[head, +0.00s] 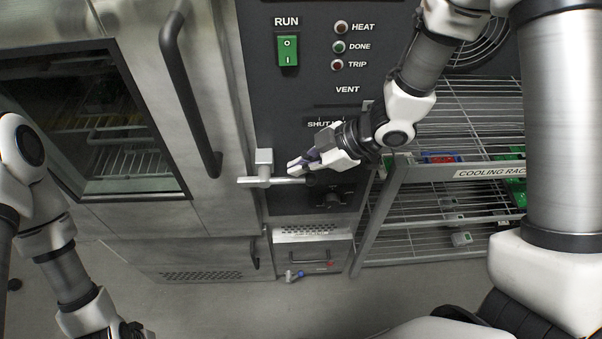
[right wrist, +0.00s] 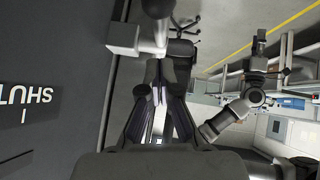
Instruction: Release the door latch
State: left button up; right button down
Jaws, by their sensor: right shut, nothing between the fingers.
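The door latch (head: 264,172) is a pale metal lever on a square bracket, between the oven door and the dark control panel. Its bar lies roughly level, with a dark knob at the right end. My right gripper (head: 297,165) is shut and empty, with its fingertips right at the bar near the knob; I cannot tell whether they touch. In the right wrist view, the latch (right wrist: 123,38) is just beyond the fingertips (right wrist: 166,72). The oven door (head: 165,130) appears closed. My left arm runs down the left side of the head view, and its gripper's state is unclear.
The oven door's long dark handle (head: 188,95) stands out left of the latch. The panel carries a green RUN switch (head: 288,50) and lamps. A wire cooling rack (head: 385,205) stands to the right. A small drawer unit (head: 312,255) is below.

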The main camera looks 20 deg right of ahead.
aim_at(290, 179)
jog(key=shift+w+d+f, duration=0.1)
jog(key=shift+d+f, duration=0.05)
jog(key=shift+f, duration=0.45)
jog(key=shift+d+f, duration=0.1)
jog(key=shift+f, duration=0.45)
jog(key=shift+d+f, duration=0.15)
jog(key=shift+f, duration=0.2)
jog(key=shift+f, duration=0.1)
